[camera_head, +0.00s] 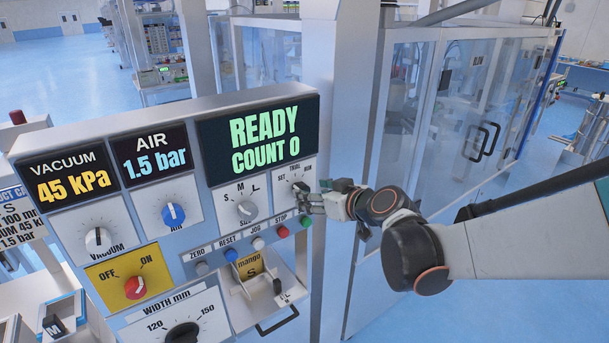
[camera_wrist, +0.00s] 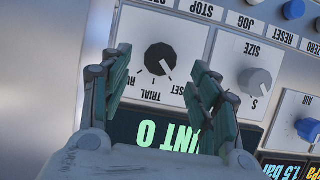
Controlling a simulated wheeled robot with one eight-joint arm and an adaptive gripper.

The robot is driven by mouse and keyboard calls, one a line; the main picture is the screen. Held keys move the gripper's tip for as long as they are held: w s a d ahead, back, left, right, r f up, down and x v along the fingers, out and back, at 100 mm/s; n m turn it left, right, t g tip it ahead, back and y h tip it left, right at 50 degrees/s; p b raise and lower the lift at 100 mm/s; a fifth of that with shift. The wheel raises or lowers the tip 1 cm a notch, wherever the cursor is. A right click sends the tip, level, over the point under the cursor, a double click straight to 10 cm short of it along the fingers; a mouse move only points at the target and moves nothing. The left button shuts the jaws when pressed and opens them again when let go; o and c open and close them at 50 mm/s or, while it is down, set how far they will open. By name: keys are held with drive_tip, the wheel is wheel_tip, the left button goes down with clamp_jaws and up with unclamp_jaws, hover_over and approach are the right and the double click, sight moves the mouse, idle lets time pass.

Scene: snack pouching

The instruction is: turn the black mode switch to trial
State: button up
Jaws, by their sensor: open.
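The black mode switch (camera_wrist: 160,59) is a round knob on a white plate with SET, TRIAL and RUN marks. The wrist view shows it upside down. Its white pointer line slants to the lower right there, toward the SET side rather than straight at TRIAL. My gripper (camera_wrist: 160,62) is open, with one finger on each side of the knob and visible gaps to it. Whether a fingertip touches the panel, I cannot tell. In the head view, my gripper (camera_head: 318,197) is at the panel's right end and partly covers the switch (camera_head: 299,188).
The display (camera_head: 262,140) reads READY, COUNT 0. The grey size knob (camera_head: 247,209) is just left of the switch. The red stop button (camera_head: 283,232) and green button (camera_head: 305,221) sit below it. A grey post (camera_head: 340,90) stands behind the panel's right end.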

drive_tip(key=x, duration=0.4)
drive_tip(key=shift+w+a+f, duration=0.15)
drive_tip(key=shift+w+a, duration=0.05)
drive_tip(key=shift+w, duration=0.1)
drive_tip(key=c, duration=1.1)
